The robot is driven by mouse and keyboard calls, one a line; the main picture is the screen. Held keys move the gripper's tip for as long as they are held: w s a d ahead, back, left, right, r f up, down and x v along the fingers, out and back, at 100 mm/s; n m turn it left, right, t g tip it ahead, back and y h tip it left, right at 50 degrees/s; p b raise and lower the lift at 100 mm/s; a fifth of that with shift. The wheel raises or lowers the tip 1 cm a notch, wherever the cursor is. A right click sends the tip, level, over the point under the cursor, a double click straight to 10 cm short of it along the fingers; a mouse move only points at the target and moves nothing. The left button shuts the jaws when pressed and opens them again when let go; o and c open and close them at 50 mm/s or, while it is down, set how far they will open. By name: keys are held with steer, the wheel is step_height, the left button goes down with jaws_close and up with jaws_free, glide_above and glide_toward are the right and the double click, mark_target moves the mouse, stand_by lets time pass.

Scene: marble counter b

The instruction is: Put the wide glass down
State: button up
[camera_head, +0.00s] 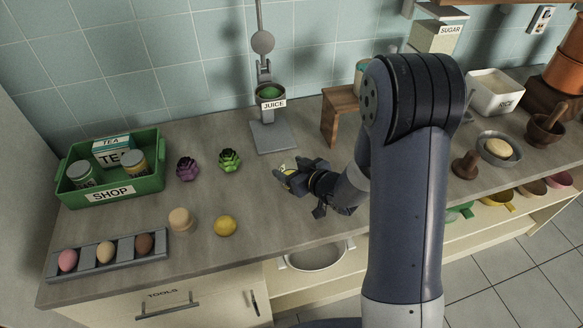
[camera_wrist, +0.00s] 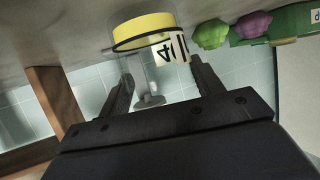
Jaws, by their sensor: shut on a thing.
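The wide glass (camera_wrist: 140,32) is clear, with a yellow band or filling near its base and a white label marked with a 4. My gripper (camera_wrist: 162,80) is shut on it, one finger on each side of its clear wall. In the head view the glass (camera_head: 288,169) is small and partly hidden by my gripper (camera_head: 290,177), above the middle of the counter (camera_head: 255,190). The wrist view is upside down and shows the yellow end close to the counter surface. I cannot tell whether the base touches it.
The grey juice press (camera_head: 272,135) stands behind my gripper, and a wooden stand (camera_head: 329,124) behind right. Counter between ball and gripper is clear.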

steer(key=shift+f, duration=0.15)
steer(key=o, duration=1.1)
steer(key=shift+r, duration=0.3)
steer(key=v, duration=1.2)
steer(key=shift+b, duration=0.3)
